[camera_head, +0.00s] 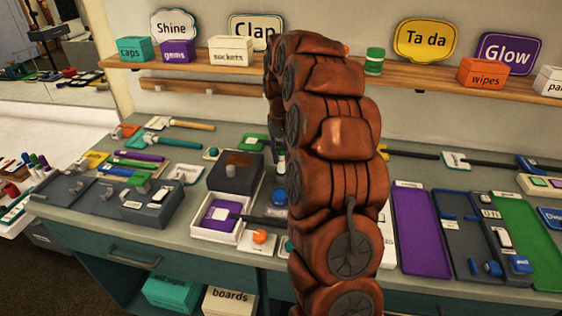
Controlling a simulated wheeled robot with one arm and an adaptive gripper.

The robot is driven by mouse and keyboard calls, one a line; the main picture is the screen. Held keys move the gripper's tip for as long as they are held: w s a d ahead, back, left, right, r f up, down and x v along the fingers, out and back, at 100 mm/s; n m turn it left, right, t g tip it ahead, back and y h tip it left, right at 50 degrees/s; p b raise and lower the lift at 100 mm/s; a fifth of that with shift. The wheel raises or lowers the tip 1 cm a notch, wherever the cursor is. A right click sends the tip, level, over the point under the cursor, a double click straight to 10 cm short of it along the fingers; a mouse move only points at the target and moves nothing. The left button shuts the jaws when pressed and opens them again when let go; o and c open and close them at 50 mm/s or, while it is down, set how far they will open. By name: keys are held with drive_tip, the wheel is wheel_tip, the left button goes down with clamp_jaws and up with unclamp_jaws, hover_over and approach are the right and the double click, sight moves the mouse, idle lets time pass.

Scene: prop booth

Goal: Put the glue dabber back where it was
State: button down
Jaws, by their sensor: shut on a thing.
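My copper-brown arm rises through the middle of the view and bends down behind itself. Only a sliver of my gripper (279,160) shows at the arm's left edge, low over the bench beside a dark grey box with a brown patch on top. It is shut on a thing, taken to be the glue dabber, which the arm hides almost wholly. The dark box (228,183) stands just left of the gripper. In front of it, a white tray (228,237) holds a purple pad (219,215). A dark handle reaches right from the pad.
A blue round thing (280,197) sits close by the gripper. An orange knob (260,236) stands at the front edge. Grey blocks (150,202) and tools lie left; a purple tray (424,232) and green tray (525,240) lie right. A shelf (435,88) with small boxes runs behind.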

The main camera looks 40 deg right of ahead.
sight(281, 163)
drive_tip(key=shift+w, duration=0.15)
drive_tip(key=shift+w+d, duration=0.1)
drive_tip(key=shift+w, duration=0.05)
drive_tip(key=shift+f+p, duration=0.45)
drive_tip(key=shift+f, duration=0.25)
drive_tip(key=shift+f+p, duration=0.3)
drive_tip(key=shift+f, duration=0.75)
drive_tip(key=shift+f, duration=0.15)
drive_tip(key=c, duration=1)
unclamp_jaws()
drive_tip(key=shift+o, duration=0.2)
wheel_tip(281, 163, up, 10)
drive_tip(key=shift+r+b, duration=0.25)
drive_tip(key=shift+b, duration=0.9)
drive_tip(key=shift+r, duration=0.9)
